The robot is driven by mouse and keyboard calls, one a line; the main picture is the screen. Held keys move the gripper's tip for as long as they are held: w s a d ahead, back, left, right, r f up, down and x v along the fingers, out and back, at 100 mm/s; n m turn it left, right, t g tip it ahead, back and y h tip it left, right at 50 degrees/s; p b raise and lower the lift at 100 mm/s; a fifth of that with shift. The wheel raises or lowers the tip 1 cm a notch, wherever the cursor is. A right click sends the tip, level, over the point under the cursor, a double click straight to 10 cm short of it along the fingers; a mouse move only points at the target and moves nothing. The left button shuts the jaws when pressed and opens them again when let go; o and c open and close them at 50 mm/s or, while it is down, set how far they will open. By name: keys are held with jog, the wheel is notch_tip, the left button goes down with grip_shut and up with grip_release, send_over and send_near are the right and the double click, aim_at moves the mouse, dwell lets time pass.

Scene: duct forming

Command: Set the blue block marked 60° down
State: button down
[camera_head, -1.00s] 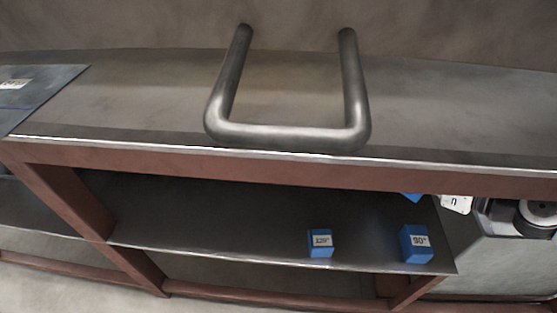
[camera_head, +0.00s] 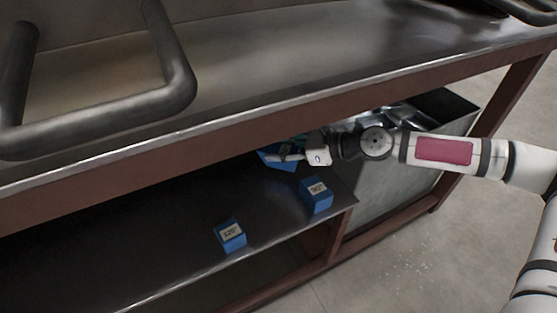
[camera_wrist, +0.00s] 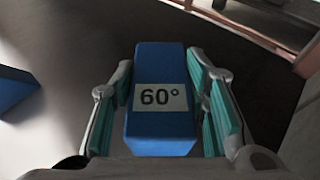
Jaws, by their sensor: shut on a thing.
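The blue block marked 60° (camera_wrist: 160,70) fills the middle of the wrist view, its label facing the camera. My gripper (camera_wrist: 160,105) is shut on it, with teal-padded fingers along its left and right sides. In the head view the block (camera_head: 270,158) shows partly, under the bench top at the back of the lower shelf (camera_head: 130,250). My gripper (camera_head: 292,152) reaches in there from the right. Whether the block touches the shelf is hidden.
A blue block marked 90° (camera_head: 316,194) stands close to my gripper, near the shelf's right end. A block marked 120° (camera_head: 230,235) stands farther left. The bench top's front edge (camera_head: 280,105) overhangs the shelf. A grey metal bin (camera_head: 375,200) stands to the right.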

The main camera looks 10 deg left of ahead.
notch_tip(320, 180, down, 3)
jog(key=shift+r+b, duration=0.2)
jog(key=shift+b, duration=0.3)
jog(key=c, duration=0.9)
grip_release()
jog(key=shift+c, duration=0.2)
jog(key=shift+d+r, duration=0.1)
jog(key=shift+d, duration=0.1)
jog(key=p+v, duration=0.5)
jog(key=v, duration=0.6)
jog(key=shift+s+d+r+p, duration=0.15)
jog(key=shift+d+p, duration=0.1)
jog(key=shift+p, duration=0.1)
